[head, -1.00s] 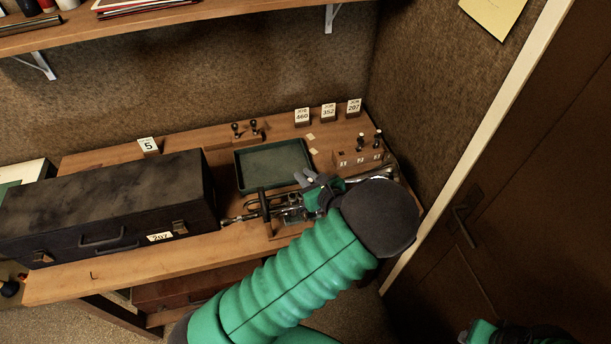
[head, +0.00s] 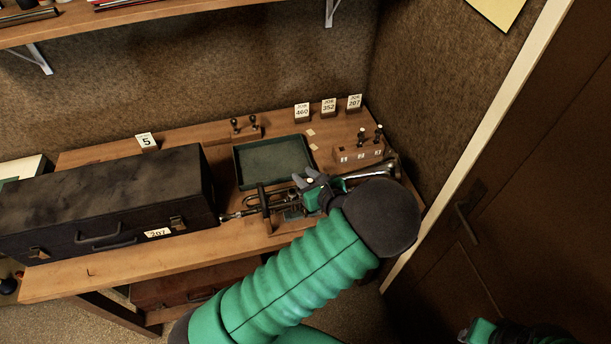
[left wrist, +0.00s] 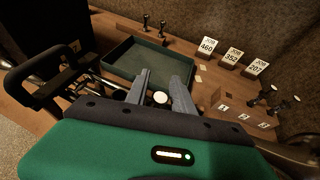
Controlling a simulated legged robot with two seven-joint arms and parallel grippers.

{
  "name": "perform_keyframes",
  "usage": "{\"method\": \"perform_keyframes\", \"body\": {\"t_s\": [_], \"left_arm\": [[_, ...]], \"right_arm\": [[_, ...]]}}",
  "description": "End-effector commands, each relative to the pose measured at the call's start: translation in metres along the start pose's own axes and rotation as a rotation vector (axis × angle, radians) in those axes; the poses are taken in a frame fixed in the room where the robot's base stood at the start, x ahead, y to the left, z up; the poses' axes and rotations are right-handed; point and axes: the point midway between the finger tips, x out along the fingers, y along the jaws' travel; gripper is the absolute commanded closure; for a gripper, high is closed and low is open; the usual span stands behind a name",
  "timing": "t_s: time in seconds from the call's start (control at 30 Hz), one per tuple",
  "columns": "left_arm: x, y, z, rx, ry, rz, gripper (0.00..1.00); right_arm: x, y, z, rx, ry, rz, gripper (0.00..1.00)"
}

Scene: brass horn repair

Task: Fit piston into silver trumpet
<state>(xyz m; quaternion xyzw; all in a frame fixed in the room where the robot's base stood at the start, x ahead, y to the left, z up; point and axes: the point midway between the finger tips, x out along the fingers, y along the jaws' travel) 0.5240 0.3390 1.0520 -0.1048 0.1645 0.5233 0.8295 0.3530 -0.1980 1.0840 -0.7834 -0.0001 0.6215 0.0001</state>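The silver trumpet (head: 283,198) lies along the front of the bench, its bell end (head: 375,172) to the right, partly hidden by my left arm. My left gripper (head: 312,182) is over its valve section. In the left wrist view, the two grey fingers of the left gripper (left wrist: 162,86) stand apart. A round white button (left wrist: 160,97) shows between them with gaps on both sides; what is under it is hidden. Two pistons (head: 361,137) (head: 378,133) stand in the numbered wooden block (head: 345,157). My right gripper (head: 482,331) is only partly seen at the bottom right.
A green tray (head: 272,163) lies behind the trumpet. A black case (head: 105,205) fills the bench's left side. Two small dark-topped pieces (head: 244,126) stand at the back. Job cards (head: 328,107) stand at the right back. A door (head: 540,200) is at the right.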

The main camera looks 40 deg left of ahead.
Motion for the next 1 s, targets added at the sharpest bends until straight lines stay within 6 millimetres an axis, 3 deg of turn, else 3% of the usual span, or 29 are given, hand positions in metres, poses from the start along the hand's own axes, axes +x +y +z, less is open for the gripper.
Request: {"method": "perform_keyframes", "body": {"t_s": [0.1, 0.4, 0.93, 0.97, 1.0], "left_arm": [[0.000, 0.000, 0.000, 0.000, 0.000, 0.000, 0.58], [-0.002, 0.000, 0.003, 0.000, 0.001, 0.000, 0.58], [-0.039, 0.000, 0.094, -0.001, 0.001, 0.000, 0.58], [-0.038, 0.001, 0.094, -0.002, 0.001, 0.001, 0.58], [-0.029, 0.001, 0.074, 0.001, 0.003, 0.002, 0.58]], "right_arm": [[0.000, 0.000, 0.000, 0.000, 0.000, 0.000, 0.64], [-0.003, 0.000, -0.001, 0.000, 0.000, 0.000, 0.64], [-0.081, 0.000, -0.019, 0.000, 0.000, 0.000, 0.64], [-0.080, 0.000, -0.019, 0.000, 0.001, 0.000, 0.64], [-0.060, 0.000, -0.015, 0.000, 0.002, 0.000, 0.64]]}}
